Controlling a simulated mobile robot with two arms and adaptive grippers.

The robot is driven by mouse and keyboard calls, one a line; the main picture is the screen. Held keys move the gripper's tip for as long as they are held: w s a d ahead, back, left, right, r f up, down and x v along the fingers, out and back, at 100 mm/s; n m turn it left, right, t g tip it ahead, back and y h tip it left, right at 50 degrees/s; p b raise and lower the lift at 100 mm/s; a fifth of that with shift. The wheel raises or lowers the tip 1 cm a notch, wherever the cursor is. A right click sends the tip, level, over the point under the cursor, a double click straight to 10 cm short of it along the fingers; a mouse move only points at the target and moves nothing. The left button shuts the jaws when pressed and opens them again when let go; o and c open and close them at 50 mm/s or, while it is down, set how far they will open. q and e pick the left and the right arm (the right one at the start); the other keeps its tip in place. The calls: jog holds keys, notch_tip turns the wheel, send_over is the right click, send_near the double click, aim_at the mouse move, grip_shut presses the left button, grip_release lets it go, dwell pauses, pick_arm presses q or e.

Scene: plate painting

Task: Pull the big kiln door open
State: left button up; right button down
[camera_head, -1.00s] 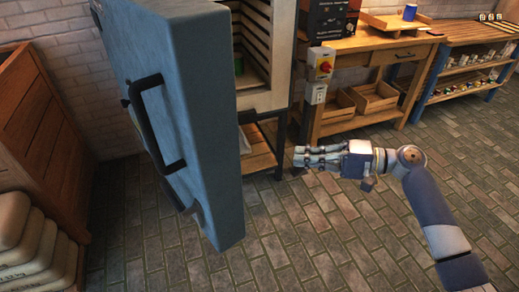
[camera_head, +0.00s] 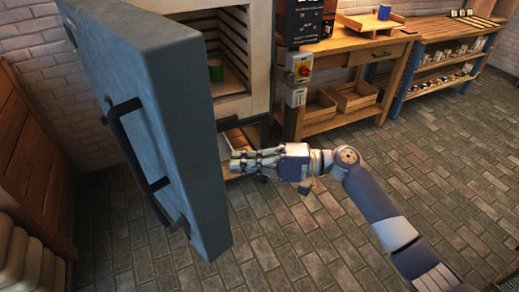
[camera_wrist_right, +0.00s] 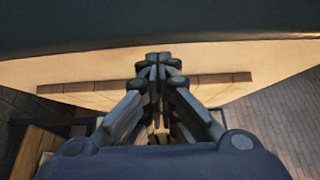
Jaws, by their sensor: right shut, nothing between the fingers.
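The big kiln door (camera_head: 170,90) is a thick blue-grey slab, swung wide open at the left of the head view. Its dark bar handle (camera_head: 135,150) is on the face turned to the left. The kiln (camera_head: 235,105) stands open behind it, with slatted inner walls and a green item inside. My right gripper (camera_head: 235,163) is shut and empty, near the door's right side; the head view does not settle whether it touches. In the right wrist view the shut fingers (camera_wrist_right: 160,62) point at a pale panel with a dark band above. My left gripper is not in view.
A wooden workbench (camera_head: 350,45) with crates below stands right of the kiln, with a shelf unit (camera_head: 445,65) farther right. A wooden cabinet (camera_head: 35,165) and stacked sacks (camera_head: 30,260) are at the left. The brick floor (camera_head: 440,170) at right is clear.

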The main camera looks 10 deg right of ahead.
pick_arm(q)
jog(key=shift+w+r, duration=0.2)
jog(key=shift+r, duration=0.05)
pick_arm(e)
jog(key=shift+s+a, duration=0.35)
jog(key=shift+a, duration=0.1)
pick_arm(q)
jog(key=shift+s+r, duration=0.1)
